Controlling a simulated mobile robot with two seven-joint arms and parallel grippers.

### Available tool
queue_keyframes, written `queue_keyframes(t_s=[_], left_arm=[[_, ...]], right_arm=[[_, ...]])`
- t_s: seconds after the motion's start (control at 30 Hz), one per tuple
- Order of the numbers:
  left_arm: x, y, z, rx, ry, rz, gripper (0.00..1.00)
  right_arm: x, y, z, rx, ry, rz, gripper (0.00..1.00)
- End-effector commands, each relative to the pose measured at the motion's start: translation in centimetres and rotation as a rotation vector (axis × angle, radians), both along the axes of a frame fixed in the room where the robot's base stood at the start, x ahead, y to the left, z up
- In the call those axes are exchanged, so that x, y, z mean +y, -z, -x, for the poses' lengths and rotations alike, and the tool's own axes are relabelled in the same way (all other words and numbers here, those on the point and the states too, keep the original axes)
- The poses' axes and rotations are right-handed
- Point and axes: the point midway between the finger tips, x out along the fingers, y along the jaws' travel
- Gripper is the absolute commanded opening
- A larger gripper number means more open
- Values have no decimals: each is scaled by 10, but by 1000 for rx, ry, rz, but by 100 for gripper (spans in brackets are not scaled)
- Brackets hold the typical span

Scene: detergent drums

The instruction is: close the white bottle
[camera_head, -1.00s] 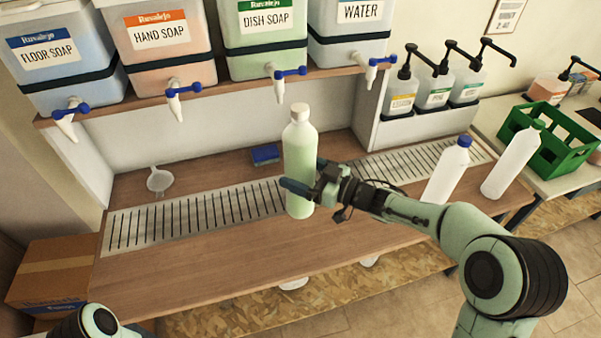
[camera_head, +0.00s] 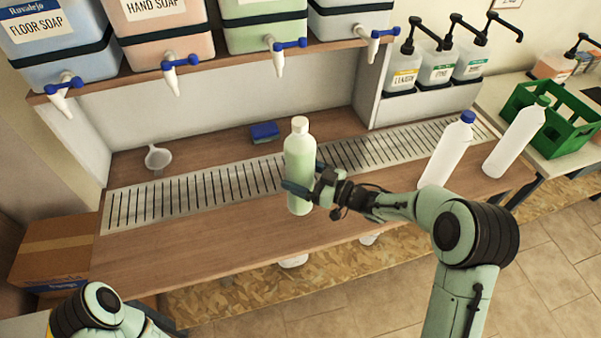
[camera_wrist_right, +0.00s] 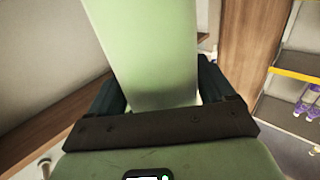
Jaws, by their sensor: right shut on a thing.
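A bottle with a white cap (camera_head: 299,125) and a pale green body (camera_head: 298,160) stands upright in front of the slotted drain strip, at the middle of the head view. The cap sits on its top. My right gripper (camera_head: 303,182) is shut around the lower body of this bottle, coming from the right. I cannot tell whether the bottle's base touches the counter. In the right wrist view the green body (camera_wrist_right: 150,50) stands between the two dark fingers (camera_wrist_right: 160,88), its top out of frame. My left gripper is out of view; only part of my left arm shows.
White bottles with a blue cap (camera_head: 446,150) and a green cap (camera_head: 515,138) stand at right. A green crate (camera_head: 530,97), pump bottles (camera_head: 438,68), a blue sponge (camera_head: 264,132), a funnel (camera_head: 157,157) and a cardboard box (camera_head: 50,250) surround the counter. Drum taps (camera_head: 278,58) overhang it.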

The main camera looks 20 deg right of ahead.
Motion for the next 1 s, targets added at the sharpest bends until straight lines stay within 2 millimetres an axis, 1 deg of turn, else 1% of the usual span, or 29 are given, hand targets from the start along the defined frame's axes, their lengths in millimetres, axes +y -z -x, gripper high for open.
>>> queue_keyframes(t_s=[0.07,0.2,0.3,0.6,0.77,0.8,0.83,1.0], left_arm=[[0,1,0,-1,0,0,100],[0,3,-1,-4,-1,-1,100],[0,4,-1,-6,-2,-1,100],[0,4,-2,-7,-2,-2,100],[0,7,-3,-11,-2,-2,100],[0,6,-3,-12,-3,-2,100],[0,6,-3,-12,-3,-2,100],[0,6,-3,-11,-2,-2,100]], right_arm=[[0,5,0,-4,-1,-4,0],[0,26,0,-2,-1,-4,0],[0,36,-1,-6,0,-3,0],[0,37,-1,-8,0,-4,0],[0,41,0,-7,-1,-3,0],[0,44,0,2,1,1,92],[0,44,0,2,1,1,100],[0,44,0,2,1,1,100]])
